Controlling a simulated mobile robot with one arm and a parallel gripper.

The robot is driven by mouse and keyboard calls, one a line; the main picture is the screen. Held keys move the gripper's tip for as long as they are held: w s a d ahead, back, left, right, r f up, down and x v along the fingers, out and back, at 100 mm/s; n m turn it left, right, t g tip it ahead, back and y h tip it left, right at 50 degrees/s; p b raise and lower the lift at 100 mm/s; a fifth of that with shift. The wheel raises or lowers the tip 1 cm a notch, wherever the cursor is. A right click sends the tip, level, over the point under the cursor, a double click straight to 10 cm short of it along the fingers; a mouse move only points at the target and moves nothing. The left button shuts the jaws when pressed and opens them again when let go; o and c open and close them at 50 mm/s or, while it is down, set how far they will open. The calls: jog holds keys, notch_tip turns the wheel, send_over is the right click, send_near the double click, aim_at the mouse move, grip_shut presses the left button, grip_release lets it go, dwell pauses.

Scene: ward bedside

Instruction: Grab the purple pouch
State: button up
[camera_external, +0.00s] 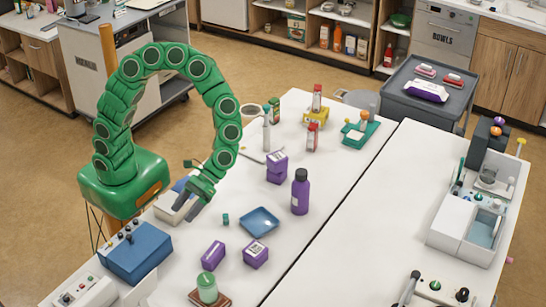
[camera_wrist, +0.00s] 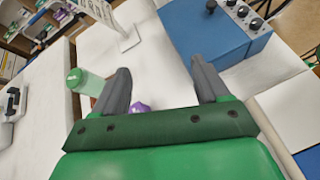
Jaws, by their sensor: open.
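A purple and white pack (camera_external: 426,91), the most pouch-like purple thing in view, lies on the grey cart (camera_external: 396,88) at the upper right in the external view. My gripper (camera_external: 184,214) is far from it, at the left edge of the white table, low over a small pale container (camera_external: 166,205). In the wrist view my gripper (camera_wrist: 160,90) has its two grey fingers wide apart with nothing held between them. A small purple thing (camera_wrist: 138,106) shows beyond the fingers; I cannot tell what it is.
Purple boxes (camera_external: 277,172), a purple bottle (camera_external: 300,191), a blue tray (camera_external: 259,222) and a green-topped jar (camera_external: 207,288) stand on the white table. A blue control box (camera_external: 136,256) is near my gripper. Much of the table's right half is clear.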

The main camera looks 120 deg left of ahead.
aim_at(214, 253)
jog(key=w+a+f+n+t, duration=0.1)
jog(key=w+a+f+n, duration=0.1)
jog(key=w+f, duration=0.1)
jog(key=w+a+f+n+t+h, duration=0.1)
jog(key=w+a+f, duration=0.1)
jog(key=w+f, duration=0.1)
jog(key=w+a+f+n+t, duration=0.1)
jog(key=w+a+f+n, duration=0.1)
jog(key=w+a+f, duration=0.1)
jog(key=shift+w+f+n+h, duration=0.15)
jog(key=shift+f+n+h, duration=0.15)
jog(key=shift+f, duration=0.55)
jog(key=shift+a+f+x, duration=0.1)
jog(key=shift+f+x, duration=0.1)
jog(key=shift+x, duration=1.15)
jog(key=shift+a+f+x, duration=0.1)
jog(key=shift+f+x, duration=0.05)
jog(key=shift+x, duration=1.15)
jog(key=shift+a+f+x, duration=0.1)
jog(key=shift+f+x, duration=0.1)
jog(key=shift+x, duration=1.15)
jog(key=shift+d, duration=0.1)
jog(key=c, duration=1.1)
